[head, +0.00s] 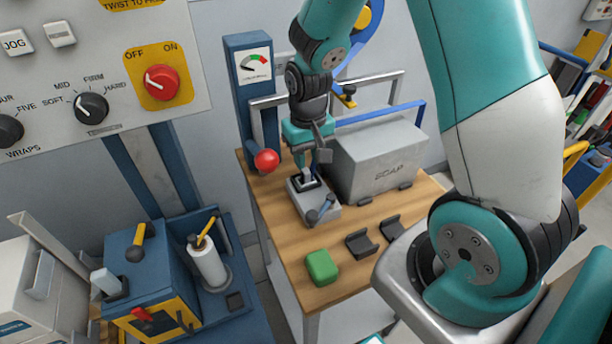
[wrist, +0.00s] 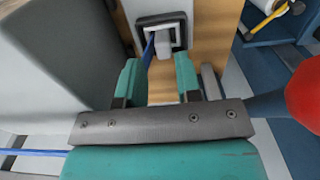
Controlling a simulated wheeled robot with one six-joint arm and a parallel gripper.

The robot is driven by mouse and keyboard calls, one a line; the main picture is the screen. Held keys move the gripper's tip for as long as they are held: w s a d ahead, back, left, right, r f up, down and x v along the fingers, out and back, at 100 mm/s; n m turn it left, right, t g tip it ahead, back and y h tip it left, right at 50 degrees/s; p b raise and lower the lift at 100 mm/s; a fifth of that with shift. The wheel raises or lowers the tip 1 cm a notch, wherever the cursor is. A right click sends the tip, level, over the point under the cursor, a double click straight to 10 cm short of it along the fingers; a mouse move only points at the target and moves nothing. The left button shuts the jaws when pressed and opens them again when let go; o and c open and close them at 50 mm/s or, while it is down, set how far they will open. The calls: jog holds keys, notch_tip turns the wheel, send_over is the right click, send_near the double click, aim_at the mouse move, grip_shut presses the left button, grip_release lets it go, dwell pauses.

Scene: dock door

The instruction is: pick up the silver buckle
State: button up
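A small silver piece (head: 307,176), which looks like the buckle, stands in a dark square socket on a grey block (head: 327,214) on the wooden bench. In the wrist view the silver piece (wrist: 163,45) shows just beyond my fingertips, with a blue lever beside it. My gripper (head: 311,158) points down over the block. In the wrist view its two teal fingers (wrist: 158,68) are apart, with nothing between them but the bench top. I cannot tell exactly how much height separates the fingertips from the silver piece.
A grey scrap box (head: 375,165) stands close on the right of my gripper. A red ball (head: 267,160) is close on the left, by a blue gauge post (head: 250,85). A green block (head: 321,267) and two dark cradles (head: 362,243) lie at the front of the bench (head: 335,291).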

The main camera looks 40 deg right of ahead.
aim_at(306, 172)
jog(key=f, duration=0.3)
jog(key=f+p, duration=0.1)
jog(key=f, duration=0.1)
jog(key=shift+w+a, duration=0.15)
jog(key=shift+w, duration=0.1)
jog(key=shift+c, duration=0.5)
grip_shut()
